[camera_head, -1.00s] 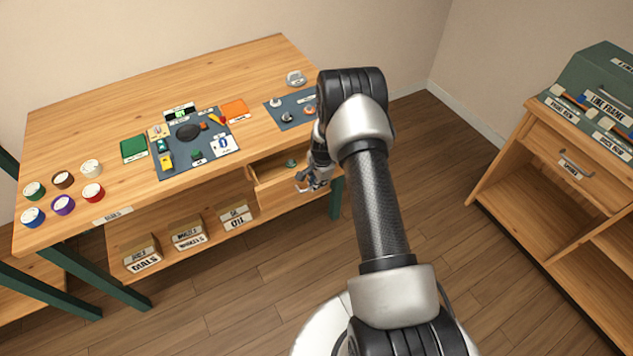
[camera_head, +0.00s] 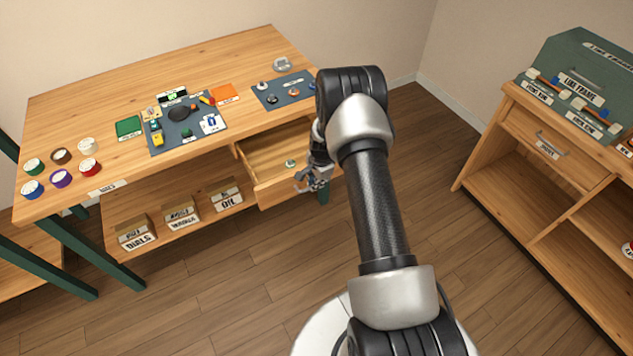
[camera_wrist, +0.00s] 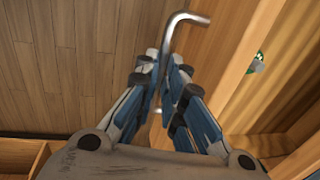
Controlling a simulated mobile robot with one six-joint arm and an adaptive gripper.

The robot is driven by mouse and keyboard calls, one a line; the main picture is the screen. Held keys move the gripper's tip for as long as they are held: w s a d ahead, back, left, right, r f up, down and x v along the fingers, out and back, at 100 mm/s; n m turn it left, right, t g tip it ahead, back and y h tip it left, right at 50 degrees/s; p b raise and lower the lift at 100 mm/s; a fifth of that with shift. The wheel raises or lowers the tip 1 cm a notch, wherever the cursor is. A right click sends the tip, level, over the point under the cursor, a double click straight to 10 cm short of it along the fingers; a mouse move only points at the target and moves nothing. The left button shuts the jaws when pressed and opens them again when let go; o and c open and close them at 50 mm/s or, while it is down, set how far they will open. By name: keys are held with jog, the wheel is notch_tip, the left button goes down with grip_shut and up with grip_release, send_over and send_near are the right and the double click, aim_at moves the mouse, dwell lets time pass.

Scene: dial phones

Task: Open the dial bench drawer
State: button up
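The dial bench drawer (camera_head: 262,160) stands well out from under the right part of the wooden bench (camera_head: 75,120). Its inside shows, with a small green and white item (camera_head: 291,163) in it. My gripper (camera_head: 312,183) is at the drawer front. In the wrist view the drawer's metal bar handle (camera_wrist: 186,19) runs between the fingers of my gripper (camera_wrist: 165,85), which are closed around it. The wooden drawer front (camera_wrist: 232,75) is to the right of the fingers. The fingers cover part of the handle.
A shelf under the bench holds labelled boxes (camera_head: 182,215) left of the drawer. Pots, a dark mat with parts and a second mat lie on the bench top. A wooden cabinet (camera_head: 500,150) stands at the right. Open floor (camera_head: 420,150) lies between it and the bench.

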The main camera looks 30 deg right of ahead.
jog(key=shift+o, duration=0.9)
notch_tip(320, 180, up, 12)
jog(key=s, duration=0.2)
jog(key=shift+s+f, duration=0.1)
